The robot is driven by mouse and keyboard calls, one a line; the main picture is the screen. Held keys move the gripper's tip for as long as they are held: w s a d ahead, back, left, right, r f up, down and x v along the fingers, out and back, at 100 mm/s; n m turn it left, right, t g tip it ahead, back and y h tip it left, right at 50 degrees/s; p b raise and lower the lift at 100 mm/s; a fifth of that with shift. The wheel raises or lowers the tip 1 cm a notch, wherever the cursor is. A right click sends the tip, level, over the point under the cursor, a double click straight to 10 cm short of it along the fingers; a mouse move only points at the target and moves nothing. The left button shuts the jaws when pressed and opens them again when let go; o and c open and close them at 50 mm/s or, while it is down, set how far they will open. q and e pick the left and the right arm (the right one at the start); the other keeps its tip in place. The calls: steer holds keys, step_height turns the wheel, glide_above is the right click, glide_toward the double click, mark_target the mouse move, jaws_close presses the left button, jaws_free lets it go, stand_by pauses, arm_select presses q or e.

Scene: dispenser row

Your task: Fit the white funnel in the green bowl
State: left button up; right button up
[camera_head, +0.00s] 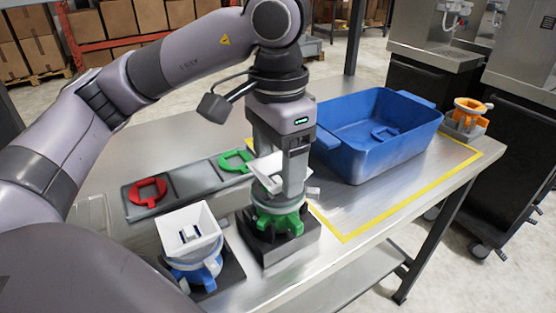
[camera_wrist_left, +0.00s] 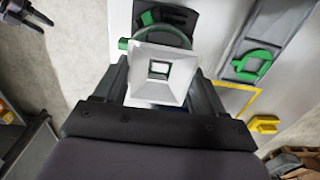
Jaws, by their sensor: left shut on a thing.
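The white funnel (camera_head: 266,168) is between the fingers of my left gripper (camera_head: 284,182), mostly hidden behind them in the head view. It is directly over the green bowl (camera_head: 284,222), which stands on a dark square base. In the left wrist view the funnel's square mouth (camera_wrist_left: 160,92) faces the camera, with my left gripper (camera_wrist_left: 163,88) shut on it. The green bowl's rim (camera_wrist_left: 178,36) shows behind the funnel, partly covered. I cannot tell whether the funnel's lower end touches the bowl. My right gripper is not seen.
A second white funnel (camera_head: 190,230) sits in a blue bowl (camera_head: 197,268) to the left. A tray (camera_head: 186,180) behind holds a red ring (camera_head: 147,192) and a green ring (camera_head: 236,161). A blue crate (camera_head: 372,158) stands right, an orange bowl (camera_head: 470,112) beyond it.

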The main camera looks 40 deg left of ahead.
arm_select(q)
steer(key=shift+f+b, duration=0.5)
steer(key=shift+f, duration=0.05)
steer(key=o, duration=0.8)
steer(key=shift+r, duration=0.1)
steer(key=shift+c, duration=0.2)
steer(key=shift+r, duration=0.1)
steer(key=shift+r+p, duration=1.35)
steer(key=shift+r, duration=0.35)
steer(key=o, duration=0.4)
